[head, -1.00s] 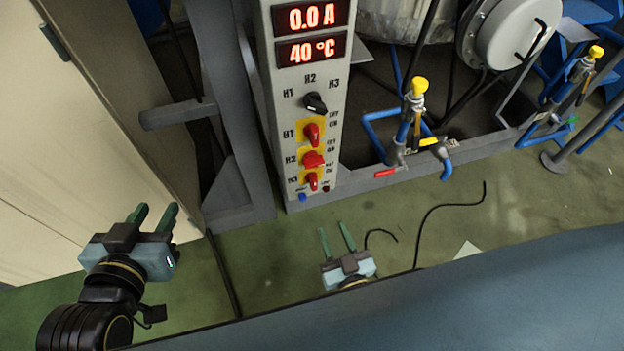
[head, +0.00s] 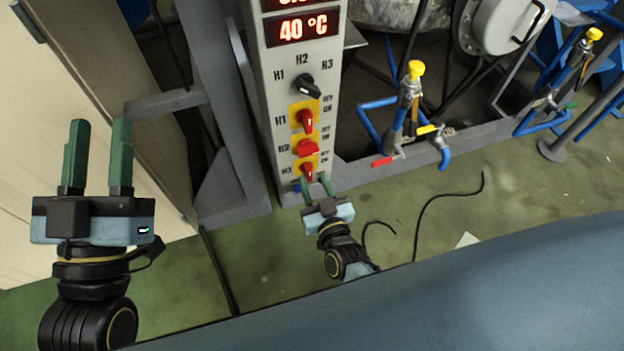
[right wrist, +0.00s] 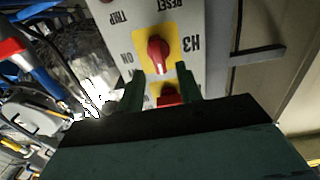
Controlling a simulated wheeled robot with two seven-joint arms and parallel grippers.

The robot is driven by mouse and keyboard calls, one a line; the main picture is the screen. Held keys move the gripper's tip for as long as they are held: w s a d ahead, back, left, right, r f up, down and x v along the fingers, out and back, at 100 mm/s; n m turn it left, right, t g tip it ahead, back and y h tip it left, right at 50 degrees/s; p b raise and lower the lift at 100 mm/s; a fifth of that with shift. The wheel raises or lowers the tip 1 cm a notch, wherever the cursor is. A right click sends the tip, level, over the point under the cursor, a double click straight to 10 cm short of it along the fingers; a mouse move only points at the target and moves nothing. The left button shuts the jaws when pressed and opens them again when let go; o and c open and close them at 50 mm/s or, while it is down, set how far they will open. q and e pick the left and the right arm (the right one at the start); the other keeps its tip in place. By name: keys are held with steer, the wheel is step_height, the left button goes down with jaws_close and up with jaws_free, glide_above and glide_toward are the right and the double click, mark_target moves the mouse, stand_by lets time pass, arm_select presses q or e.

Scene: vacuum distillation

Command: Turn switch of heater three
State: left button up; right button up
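The heater three switch, a red knob on a yellow plate labelled H3 (head: 307,170), is the lowest of the red knobs on the grey control panel (head: 277,75). In the right wrist view the H3 knob (right wrist: 158,53) appears upside down, its handle roughly upright in the picture. My right gripper (head: 316,182) is open and empty just in front of the panel's lower end. In its wrist view the fingertips (right wrist: 160,77) flank the space just below the H3 knob, apart from it. My left gripper (head: 98,130) is open and empty at the far left, away from the panel.
Red knobs H1 (head: 306,121) and H2 (head: 307,148) sit above H3, with a black selector (head: 307,86) higher up. The display (head: 303,28) reads 40 °C. Blue pipes with a yellow-topped valve (head: 415,72) stand to the right. A black cable (head: 440,205) lies on the green floor.

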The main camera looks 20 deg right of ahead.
mark_target(308, 171)
steer(key=shift+w+b, duration=0.3)
steer(key=shift+w, duration=0.9)
steer(key=shift+c, duration=0.2)
jaws_close()
